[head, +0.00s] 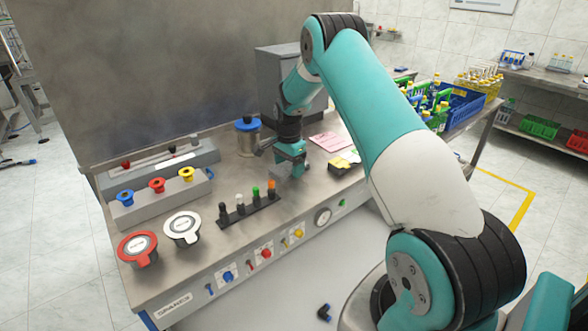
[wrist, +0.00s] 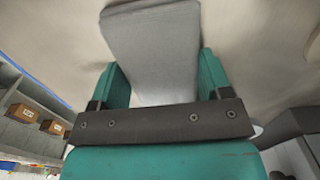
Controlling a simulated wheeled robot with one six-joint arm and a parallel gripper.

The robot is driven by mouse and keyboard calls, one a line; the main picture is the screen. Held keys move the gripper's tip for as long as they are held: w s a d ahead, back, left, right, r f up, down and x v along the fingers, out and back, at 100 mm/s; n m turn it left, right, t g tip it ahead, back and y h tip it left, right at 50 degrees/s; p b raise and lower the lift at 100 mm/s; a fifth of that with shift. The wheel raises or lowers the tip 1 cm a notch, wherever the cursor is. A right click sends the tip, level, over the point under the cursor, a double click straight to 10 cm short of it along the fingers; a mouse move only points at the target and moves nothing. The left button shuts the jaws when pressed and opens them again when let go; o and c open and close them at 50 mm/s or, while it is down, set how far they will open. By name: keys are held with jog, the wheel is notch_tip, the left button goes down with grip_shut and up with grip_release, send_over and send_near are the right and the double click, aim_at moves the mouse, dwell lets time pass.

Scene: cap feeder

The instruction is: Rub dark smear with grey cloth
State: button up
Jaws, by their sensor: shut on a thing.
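My gripper (head: 291,158) is low over the steel bench top, between the steel canister and the row of coloured knobs. In the wrist view its two green fingers (wrist: 161,68) are shut on the grey cloth (wrist: 150,45), which shows as a flat grey pad between and beyond them. In the head view the cloth is mostly hidden by the gripper and blends with the steel. Whether it touches the bench top I cannot tell. I cannot make out the dark smear in either view.
A steel canister with a blue lid (head: 248,136) stands just left of my gripper. A row of coloured knobs (head: 249,204) is in front. A pink sheet (head: 331,141) and yellow pads (head: 344,163) lie to the right. A grey cabinet (head: 283,72) stands behind.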

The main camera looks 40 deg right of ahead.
aim_at(310, 188)
jog(key=shift+w+r, duration=0.1)
jog(key=shift+w, duration=0.4)
jog(key=shift+c, duration=0.3)
jog(key=shift+w+r, duration=0.15)
jog(key=shift+r, duration=0.05)
jog(key=shift+s+d+p, duration=0.1)
jog(key=shift+s+p, duration=0.4)
jog(key=shift+s, duration=0.8)
jog(key=shift+s+a+f+p, duration=0.1)
jog(key=shift+s+f+p, duration=0.05)
jog(key=shift+s, duration=1.15)
jog(key=shift+s+a+f+p, duration=0.15)
jog(key=shift+s, duration=1.15)
jog(key=shift+s+a+f+p, duration=0.1)
jog(key=shift+s+f+p, duration=0.05)
jog(key=shift+s, duration=1.15)
jog(key=shift+s+f, duration=0.1)
jog(key=shift+s, duration=0.2)
jog(key=shift+w+r+p, duration=0.15)
jog(key=shift+r+p, duration=2.15)
jog(key=shift+r, duration=0.8)
jog(key=shift+r, duration=0.1)
